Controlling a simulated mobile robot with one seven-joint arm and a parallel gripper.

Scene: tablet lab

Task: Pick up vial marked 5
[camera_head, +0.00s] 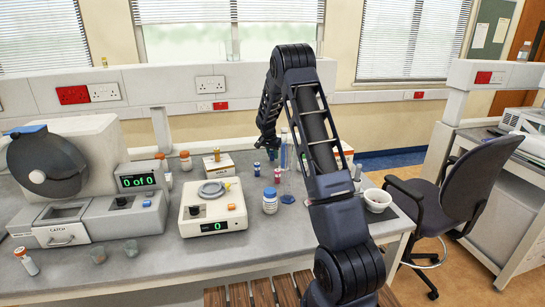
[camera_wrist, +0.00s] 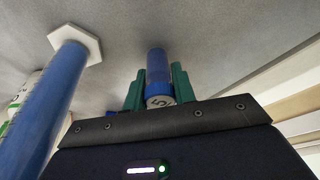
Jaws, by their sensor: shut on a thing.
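The vial marked 5 (camera_wrist: 158,72) is blue with a pale end that bears a "5", and it stands between the two green fingers of my gripper (camera_wrist: 157,88) in the wrist view. The fingers are shut on it from both sides. In the head view my gripper (camera_head: 271,152) is low over the back of the bench, beside the tall clear cylinders. The held vial is hard to make out there. Whether it touches the bench is not clear.
A blue cylinder with a white hexagonal foot (camera_wrist: 88,38) stands close at left in the wrist view. The front right bench is fairly clear.

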